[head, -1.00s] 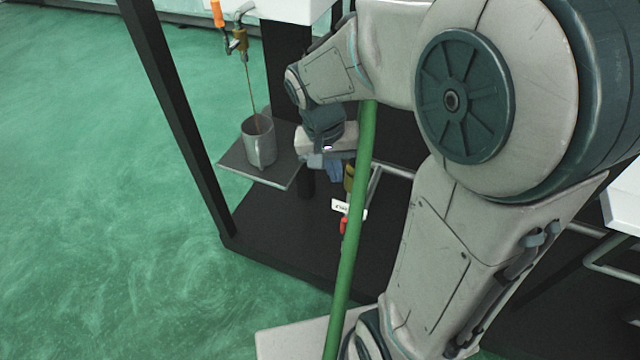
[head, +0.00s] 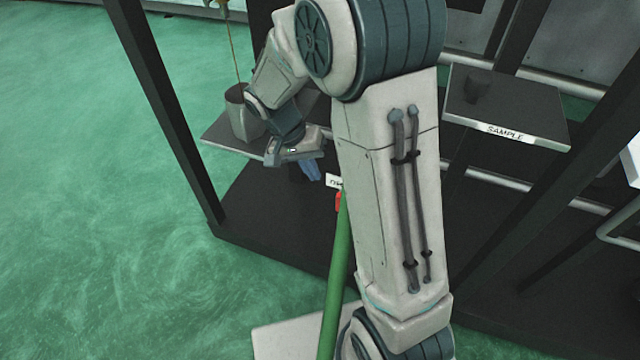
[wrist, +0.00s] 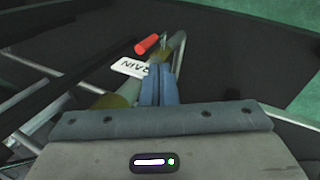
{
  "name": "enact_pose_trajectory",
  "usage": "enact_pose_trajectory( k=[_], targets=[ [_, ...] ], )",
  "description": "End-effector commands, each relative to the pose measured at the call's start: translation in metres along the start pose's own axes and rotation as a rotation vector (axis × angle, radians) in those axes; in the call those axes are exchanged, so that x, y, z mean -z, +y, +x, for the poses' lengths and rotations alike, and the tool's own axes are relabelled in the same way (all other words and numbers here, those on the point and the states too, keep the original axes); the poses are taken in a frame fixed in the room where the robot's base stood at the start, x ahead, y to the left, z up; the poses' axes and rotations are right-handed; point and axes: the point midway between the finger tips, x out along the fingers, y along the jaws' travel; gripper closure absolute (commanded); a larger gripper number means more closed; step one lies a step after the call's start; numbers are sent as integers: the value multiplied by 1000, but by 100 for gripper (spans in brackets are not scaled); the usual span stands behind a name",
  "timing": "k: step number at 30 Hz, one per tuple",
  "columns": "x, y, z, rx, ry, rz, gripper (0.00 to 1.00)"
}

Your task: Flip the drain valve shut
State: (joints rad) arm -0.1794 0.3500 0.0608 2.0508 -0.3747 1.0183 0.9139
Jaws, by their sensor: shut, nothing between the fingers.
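In the head view, the red grip (head: 338,203) and the tag (head: 333,181) show just left of my arm, and the rest of the valve is hidden. My gripper (head: 314,172) has its blue fingers shut and empty, just left of and above the tag. In the wrist view, the fingertips (wrist: 158,68) are right of the tag and below the red grip, covering part of the pipe. I cannot tell whether they touch it.
A grey mug (head: 243,116) stands on a small shelf (head: 222,139) left of my gripper, with a brown stream falling into it. A black frame post (head: 165,95) is further left. A green pole (head: 337,275) rises beside my arm. A "SAMPLE" shelf (head: 545,130) is at right.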

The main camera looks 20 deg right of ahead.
Motion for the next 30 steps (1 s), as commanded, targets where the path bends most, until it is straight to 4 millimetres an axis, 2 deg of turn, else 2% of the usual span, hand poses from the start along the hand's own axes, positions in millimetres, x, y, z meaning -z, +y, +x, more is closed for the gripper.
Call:
enact_pose_trajectory(
  k=[9,15,20,30],
  targets=[
    [-1,-1,59,-2,-4,0,100],
    [0,0,85,-1,-2,0,100],
    [-1,0,93,0,-2,0,100],
    [-1,0,93,2,-1,-1,100]
  ],
)
